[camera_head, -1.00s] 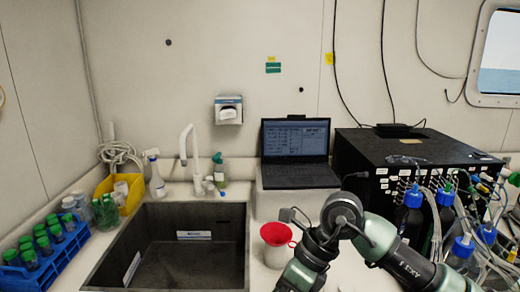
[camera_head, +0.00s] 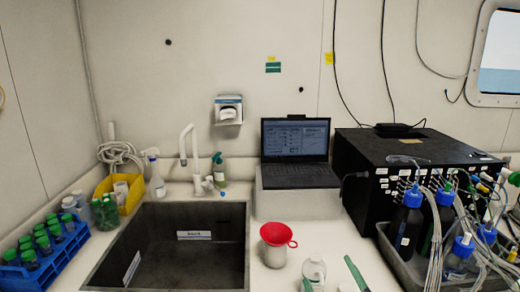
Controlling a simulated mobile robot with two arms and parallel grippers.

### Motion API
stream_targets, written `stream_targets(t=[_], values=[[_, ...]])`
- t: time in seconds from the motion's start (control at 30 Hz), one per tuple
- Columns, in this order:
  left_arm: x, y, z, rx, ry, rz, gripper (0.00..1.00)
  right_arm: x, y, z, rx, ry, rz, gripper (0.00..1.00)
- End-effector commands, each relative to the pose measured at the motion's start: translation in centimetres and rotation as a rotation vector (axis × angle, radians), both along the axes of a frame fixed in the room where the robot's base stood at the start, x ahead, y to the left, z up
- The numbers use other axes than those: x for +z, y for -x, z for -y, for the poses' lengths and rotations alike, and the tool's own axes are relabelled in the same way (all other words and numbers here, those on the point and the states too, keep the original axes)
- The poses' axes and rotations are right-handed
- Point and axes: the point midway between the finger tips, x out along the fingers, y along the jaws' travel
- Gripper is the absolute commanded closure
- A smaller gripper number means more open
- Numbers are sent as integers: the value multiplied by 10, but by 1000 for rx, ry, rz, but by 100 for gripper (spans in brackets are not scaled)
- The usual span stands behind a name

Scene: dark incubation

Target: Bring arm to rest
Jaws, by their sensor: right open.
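Only the green fingers of my right gripper (camera_head: 328,270) show, at the bottom edge right of centre in the head view. The fingers are apart, and the rest of the gripper and its arm is out of the frame. A clear glass bottle (camera_head: 314,270) stands on the counter by the fingers; I cannot tell whether they touch it. Nothing is seen held. My left gripper is not in view.
A red funnel (camera_head: 277,234) sits on a pale container beside the sink (camera_head: 180,245). A laptop (camera_head: 296,152) stands behind. A black box (camera_head: 390,160) and tubed bottles (camera_head: 407,222) crowd the right. A blue rack (camera_head: 45,255) of green-capped tubes is at left.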

Motion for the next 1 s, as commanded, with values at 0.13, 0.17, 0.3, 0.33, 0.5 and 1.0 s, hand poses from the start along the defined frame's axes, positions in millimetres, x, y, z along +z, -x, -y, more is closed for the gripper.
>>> stream_targets(t=[0.13,0.17,0.3,0.33,0.5,1.0], values=[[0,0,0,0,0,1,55,-99,52,37,-134,-129,-396,18],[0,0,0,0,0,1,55,-115,65,41,-155,-149,-468,18],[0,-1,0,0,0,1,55,-172,124,53,-227,-216,-749,18],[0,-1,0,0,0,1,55,-180,136,55,-238,-226,-796,18],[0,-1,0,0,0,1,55,-215,198,58,-285,-270,-1032,18],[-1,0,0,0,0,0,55,-325,247,54,-324,-290,-1296,18]])
